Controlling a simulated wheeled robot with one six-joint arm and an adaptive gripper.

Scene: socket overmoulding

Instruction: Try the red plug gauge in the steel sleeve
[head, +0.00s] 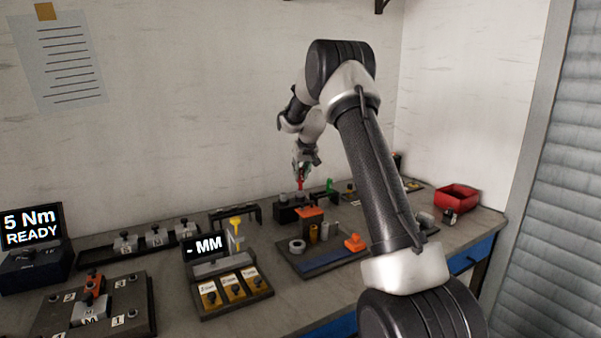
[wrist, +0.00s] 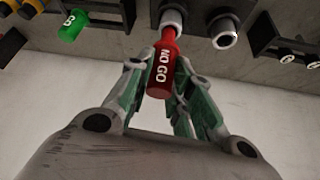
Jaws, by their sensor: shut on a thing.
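The red plug gauge (wrist: 163,65), marked NO GO, is held between the fingers of my gripper (wrist: 160,88). In the head view the red gauge (head: 300,184) points down below my gripper (head: 302,170), over a dark block (head: 287,214). In the wrist view the gauge's narrow end meets the mouth of a steel sleeve (wrist: 173,17) in that block. I cannot tell whether the end is inside the sleeve or only against it. A second metal cylinder (wrist: 223,33) with a dark bore sits beside it.
A green gauge (wrist: 73,25) stands close to the block and also shows in the head view (head: 330,185). A tray (head: 318,266) with an orange piece and several cylinders lies in front. A red bin (head: 456,198) stands at the right.

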